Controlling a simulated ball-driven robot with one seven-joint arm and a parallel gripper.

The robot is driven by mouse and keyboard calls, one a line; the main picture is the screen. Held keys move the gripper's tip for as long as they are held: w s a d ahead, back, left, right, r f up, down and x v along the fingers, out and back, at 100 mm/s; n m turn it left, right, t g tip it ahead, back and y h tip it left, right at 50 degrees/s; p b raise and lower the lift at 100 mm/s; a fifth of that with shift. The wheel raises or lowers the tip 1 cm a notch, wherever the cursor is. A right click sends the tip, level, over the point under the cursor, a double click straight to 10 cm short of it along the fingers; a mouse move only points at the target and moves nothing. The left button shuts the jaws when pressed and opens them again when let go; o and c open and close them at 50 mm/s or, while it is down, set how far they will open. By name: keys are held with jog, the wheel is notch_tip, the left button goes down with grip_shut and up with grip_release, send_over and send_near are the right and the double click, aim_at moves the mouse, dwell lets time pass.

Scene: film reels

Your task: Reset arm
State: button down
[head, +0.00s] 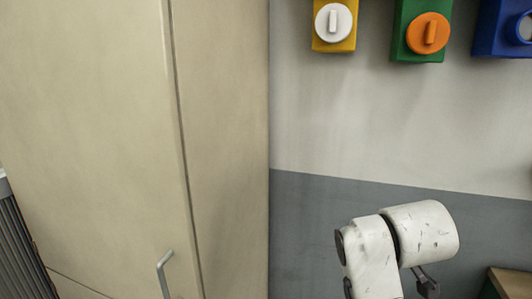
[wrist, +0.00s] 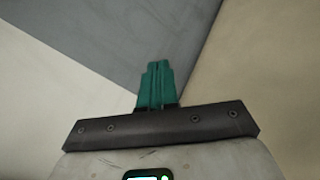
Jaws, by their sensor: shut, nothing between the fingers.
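In the wrist view my gripper (wrist: 156,68) shows its two teal fingers pressed together, shut with nothing between them. It points at the corner where the grey and white wall (wrist: 85,40) meets a beige surface (wrist: 265,85). In the head view my white, scuffed arm (head: 385,245) rises from the bottom edge, right of the middle, in front of the wall. The gripper's fingers cannot be made out in the head view.
A tall beige cabinet (head: 90,120) with a metal handle (head: 163,272) fills the left. A yellow box (head: 335,43), a green box (head: 402,45) and a blue box (head: 490,35) are on the wall. A wooden-edged surface (head: 512,282) is at lower right.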

jog(key=s+d+f+m+g, duration=0.2)
jog(key=s+f, duration=0.6)
jog(key=f, duration=0.2)
jog(key=s+d+f+m+g, duration=0.2)
jog(key=s+f, duration=0.6)
jog(key=f, duration=0.3)
jog(key=s+d+f+m+g, duration=0.1)
jog(key=s+f, duration=0.4)
jog(key=s, duration=0.6)
jog(key=s+d+f+m+g+y, duration=0.1)
jog(key=s+f, duration=0.4)
jog(key=s, duration=0.7)
jog(key=m+g, duration=0.1)
jog(key=m, duration=0.1)
jog(key=shift+d+m+g, duration=0.15)
jog(key=shift+m+g, duration=0.15)
jog(key=shift+g, duration=0.1)
jog(key=c, duration=1.9)
grip_release()
jog(key=shift+w, duration=0.1)
